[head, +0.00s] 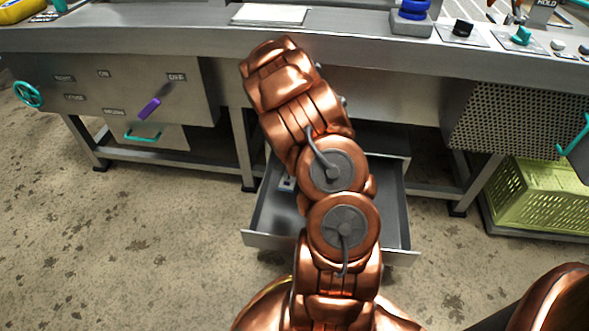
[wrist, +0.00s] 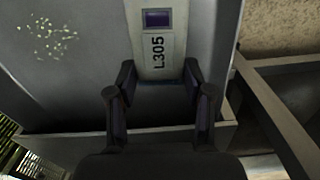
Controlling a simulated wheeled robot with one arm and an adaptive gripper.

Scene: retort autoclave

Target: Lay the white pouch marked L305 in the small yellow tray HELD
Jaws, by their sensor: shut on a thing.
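The white pouch (wrist: 178,45) marked L305, with a dark blue patch above the marking, is in the wrist view at the upper middle. My gripper (wrist: 158,78) is shut on it, one finger at each side of its lower end. A bit of a white thing with a blue patch shows in the open drawer (head: 402,205) in the head view, likely the same pouch. My arm hides the gripper there. A yellow tray (head: 17,12) is cut off at the top left of the head view; I cannot read a HELD mark on it.
The drawer is open under the steel bench (head: 190,40), and its walls surround the gripper's area. A white sheet or plate (head: 269,14) lies on the bench. Purple (head: 149,107) and teal handles stick out of the front panel. A green crate (head: 540,195) stands at right.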

